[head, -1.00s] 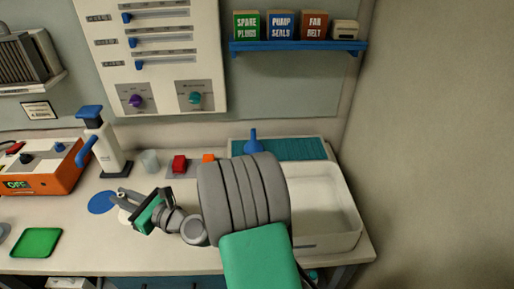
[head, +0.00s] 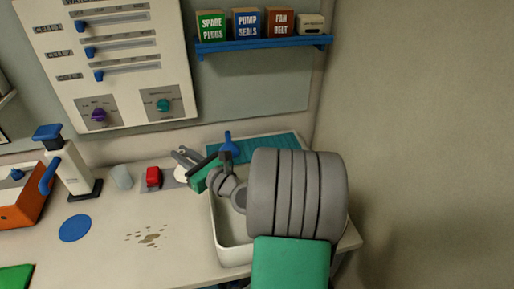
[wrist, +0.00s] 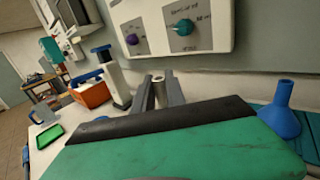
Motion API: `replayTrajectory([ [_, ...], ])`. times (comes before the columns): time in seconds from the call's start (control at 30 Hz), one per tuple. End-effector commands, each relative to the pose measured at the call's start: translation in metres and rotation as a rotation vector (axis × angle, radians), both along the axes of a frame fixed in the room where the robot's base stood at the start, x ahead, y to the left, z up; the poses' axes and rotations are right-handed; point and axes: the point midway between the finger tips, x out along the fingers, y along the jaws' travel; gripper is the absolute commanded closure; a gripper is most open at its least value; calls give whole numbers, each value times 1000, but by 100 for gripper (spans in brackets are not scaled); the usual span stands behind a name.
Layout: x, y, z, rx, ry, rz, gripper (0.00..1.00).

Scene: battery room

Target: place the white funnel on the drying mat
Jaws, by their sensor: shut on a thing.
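My gripper (head: 186,160) is shut on a small pale thing, seemingly the white funnel (wrist: 158,78), whose narrow end shows between the fingers in the wrist view. Most of it is hidden, so I cannot make out its full shape. The gripper is above the back of the counter, just left of the drying mat. The teal ribbed drying mat (head: 283,146) lies along the wall behind the white basin. A blue funnel (head: 228,143) stands spout up at the mat's left part; it also shows at the right in the wrist view (wrist: 281,115).
A white basin (head: 232,256) is under my arm, in front of the mat. A red block (head: 153,177), a clear cup (head: 122,177) and a white-and-blue press (head: 69,168) stand to the left. The mat's right part looks clear. A blue shelf (head: 262,45) hangs above.

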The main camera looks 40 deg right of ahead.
Motion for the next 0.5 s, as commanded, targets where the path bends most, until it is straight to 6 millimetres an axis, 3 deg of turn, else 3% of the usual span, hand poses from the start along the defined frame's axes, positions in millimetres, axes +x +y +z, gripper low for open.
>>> replayTrajectory([
  [0.03, -9, -30, 16, -4, -5, -52, 100],
  [0.2, -49, -109, 58, -7, 2, -190, 100],
  [0.37, -79, -145, 77, -7, 15, -267, 100],
  [0.5, -77, -162, 74, -4, 20, -280, 100],
])
